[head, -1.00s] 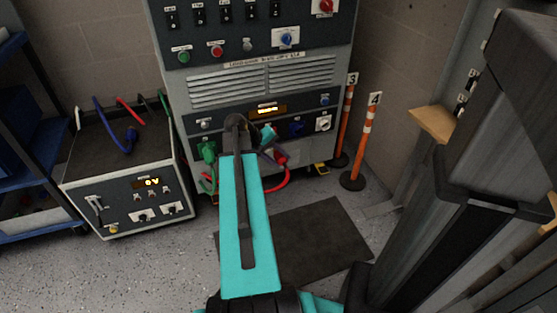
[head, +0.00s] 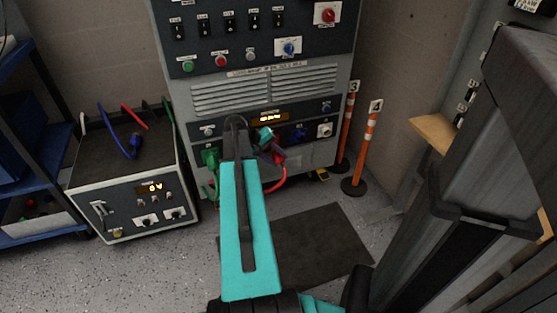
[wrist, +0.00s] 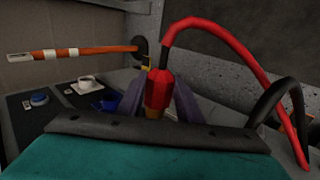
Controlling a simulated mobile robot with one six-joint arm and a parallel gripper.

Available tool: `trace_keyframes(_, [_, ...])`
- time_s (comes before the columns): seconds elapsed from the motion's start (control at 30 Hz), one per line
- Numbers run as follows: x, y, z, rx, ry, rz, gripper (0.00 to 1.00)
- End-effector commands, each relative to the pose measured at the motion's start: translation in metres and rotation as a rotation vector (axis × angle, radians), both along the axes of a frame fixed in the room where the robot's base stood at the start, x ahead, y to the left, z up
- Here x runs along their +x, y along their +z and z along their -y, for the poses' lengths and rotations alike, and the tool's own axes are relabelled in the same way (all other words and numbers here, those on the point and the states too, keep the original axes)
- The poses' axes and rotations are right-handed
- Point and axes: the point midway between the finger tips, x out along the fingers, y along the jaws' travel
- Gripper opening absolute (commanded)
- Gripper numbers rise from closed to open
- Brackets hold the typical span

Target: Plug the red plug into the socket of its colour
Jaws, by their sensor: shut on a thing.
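My gripper (head: 268,143) is shut on the red plug (head: 278,156), in front of the lower panel of the large grey cabinet (head: 270,98). In the wrist view the red plug (wrist: 158,88) sits between the two fingers, its red cable (wrist: 232,45) looping off to the right. A blue socket (head: 298,134) shows on the panel just right of my gripper. A green plug (head: 210,157) is at the panel's left, with a green cable hanging down. I see no red socket; my arm hides part of the panel between green and blue.
A smaller grey unit (head: 135,190) with blue, red and green cables on top stands at the left, beside a blue shelf (head: 40,160). Two orange posts (head: 363,150) stand right of the cabinet. A dark mat (head: 320,245) lies on the floor in front.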

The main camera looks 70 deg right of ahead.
Motion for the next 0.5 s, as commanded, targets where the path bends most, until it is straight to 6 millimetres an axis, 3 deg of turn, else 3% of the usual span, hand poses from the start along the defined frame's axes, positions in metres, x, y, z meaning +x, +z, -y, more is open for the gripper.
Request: trace_keyframes(0.5, [0.0088, 0.0004, 0.0109, -0.002, 0.000, 0.000, 0.13])
